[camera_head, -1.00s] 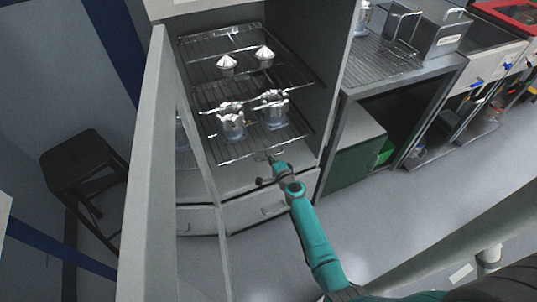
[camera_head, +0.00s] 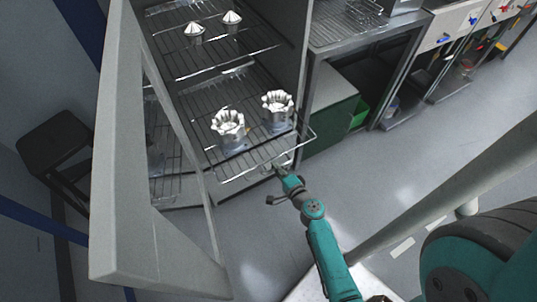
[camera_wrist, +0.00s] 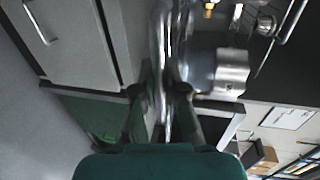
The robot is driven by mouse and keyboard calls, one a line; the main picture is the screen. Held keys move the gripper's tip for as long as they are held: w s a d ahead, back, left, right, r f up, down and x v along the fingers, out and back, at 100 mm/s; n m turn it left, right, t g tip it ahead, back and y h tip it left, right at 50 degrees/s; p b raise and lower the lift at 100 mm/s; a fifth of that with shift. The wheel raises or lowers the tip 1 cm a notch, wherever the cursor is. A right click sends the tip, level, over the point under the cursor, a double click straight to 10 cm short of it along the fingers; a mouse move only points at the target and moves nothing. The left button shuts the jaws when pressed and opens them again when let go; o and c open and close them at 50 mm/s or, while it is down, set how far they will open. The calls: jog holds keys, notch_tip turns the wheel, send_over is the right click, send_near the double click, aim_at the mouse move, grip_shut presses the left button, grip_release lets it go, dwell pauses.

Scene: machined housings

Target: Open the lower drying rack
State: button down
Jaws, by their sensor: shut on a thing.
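The lower drying rack (camera_head: 222,172) is a wire shelf in the tall grey cabinet, pulled forward so its front stands out past the cabinet. Two silver machined housings stand on it, a left one (camera_head: 228,128) and a right one (camera_head: 277,108). My gripper (camera_head: 279,165) is at the rack's front edge. In the wrist view my gripper (camera_wrist: 164,92) is shut on the rack's front wire, which is blurred between the fingers; one housing (camera_wrist: 228,72) shows just beside it. The upper rack (camera_head: 195,52) is farther in and holds two cone-shaped silver parts (camera_head: 232,18).
The open cabinet door (camera_head: 130,190) stands to the left of the rack. A dark stool (camera_head: 55,150) is beyond it. A steel bench with a green box (camera_head: 335,128) below stands to the right. The floor (camera_head: 400,180) in front of the bench is clear.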

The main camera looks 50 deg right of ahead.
jog(key=shift+f+v, duration=0.2)
jog(key=shift+v, duration=0.7)
jog(key=shift+f+v, duration=0.2)
jog(key=shift+v, duration=0.75)
jog(key=shift+f+v, duration=0.2)
jog(key=shift+v, duration=0.7)
jog(key=shift+s, duration=0.1)
jog(key=c, duration=1.2)
grip_release()
